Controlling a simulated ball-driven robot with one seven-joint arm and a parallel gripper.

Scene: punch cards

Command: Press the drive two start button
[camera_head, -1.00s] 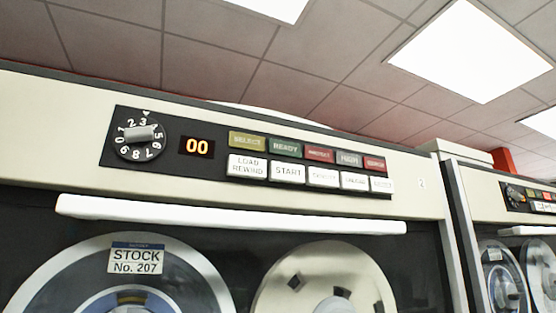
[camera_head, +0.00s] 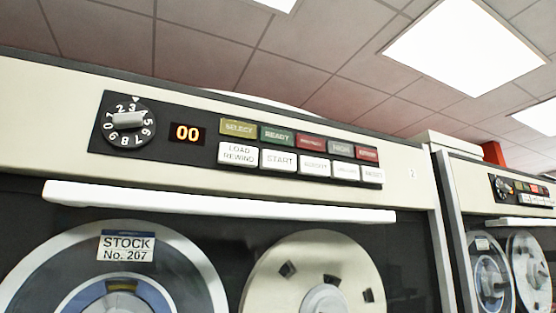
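The tape drive's control panel (camera_head: 196,154) runs across the top of a cream cabinet marked with a small 2 (camera_head: 412,173) at its right. The white START button (camera_head: 278,160) is in the lower row, between LOAD REWIND (camera_head: 238,154) and several more white buttons. Above it sit coloured indicators, including the green READY (camera_head: 277,135). A numbered dial (camera_head: 128,121) and an orange 00 display (camera_head: 187,133) are to the left. My gripper is not in view.
A long white bar (camera_head: 210,202) juts out below the panel. Behind the front are two tape reels, the left labelled STOCK No. 207 (camera_head: 126,246). A second drive (camera_head: 500,175) stands at the right. Ceiling lights are above.

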